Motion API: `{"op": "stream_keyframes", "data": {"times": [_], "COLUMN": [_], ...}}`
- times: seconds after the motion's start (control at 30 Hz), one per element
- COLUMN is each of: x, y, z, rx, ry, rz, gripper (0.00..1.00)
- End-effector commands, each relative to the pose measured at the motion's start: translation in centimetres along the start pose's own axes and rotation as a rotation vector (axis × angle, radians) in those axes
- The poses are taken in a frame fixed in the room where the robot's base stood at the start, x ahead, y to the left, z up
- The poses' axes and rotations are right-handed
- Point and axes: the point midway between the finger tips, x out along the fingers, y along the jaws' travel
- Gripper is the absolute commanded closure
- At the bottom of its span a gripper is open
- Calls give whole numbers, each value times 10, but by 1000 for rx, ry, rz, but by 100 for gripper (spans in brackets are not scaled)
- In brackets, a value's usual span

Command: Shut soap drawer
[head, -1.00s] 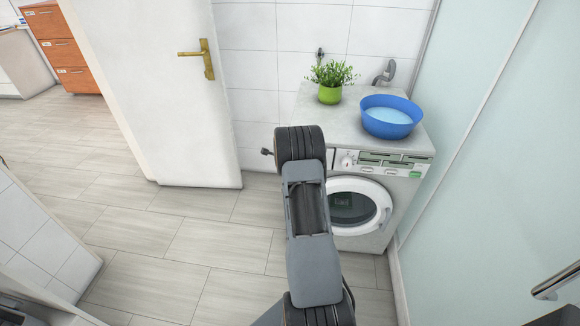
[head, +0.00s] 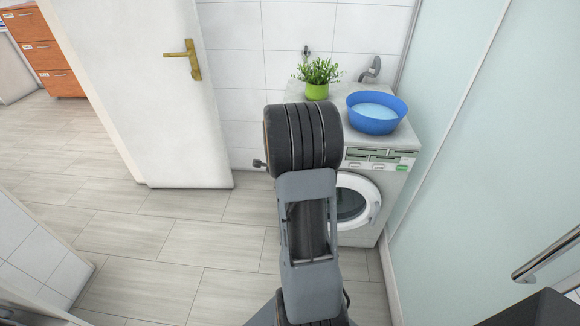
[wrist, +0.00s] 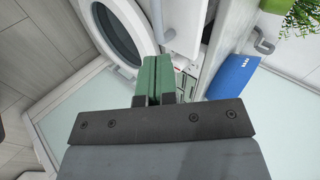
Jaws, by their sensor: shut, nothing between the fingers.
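The white washing machine (head: 362,214) stands against the tiled wall, its round door (head: 357,203) below the control panel (head: 380,160). My arm hides the left part of the panel in the head view. In the wrist view a white block, which looks like the soap drawer (wrist: 184,28), juts out beside the round door (wrist: 118,33). My gripper (wrist: 157,62) has green fingers, shut and empty. Its tips are close to the white block in the picture; I cannot tell whether they touch. The gripper itself is hidden behind my arm in the head view.
A blue basin of water (head: 376,114) and a green potted plant (head: 317,78) stand on the machine's top. A glass partition (head: 460,130) is close on the right. A white door (head: 150,100) stands at the left, with clear floor (head: 150,240) before it.

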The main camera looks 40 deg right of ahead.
Motion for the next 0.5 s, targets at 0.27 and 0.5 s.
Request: {"op": "stream_keyframes", "data": {"times": [0.27,0.5], "x": [-29,-18], "y": [44,42], "z": [-10,-7], "rx": [19,103], "ry": [-45,-59], "rz": [-37,-55], "gripper": [100,100]}}
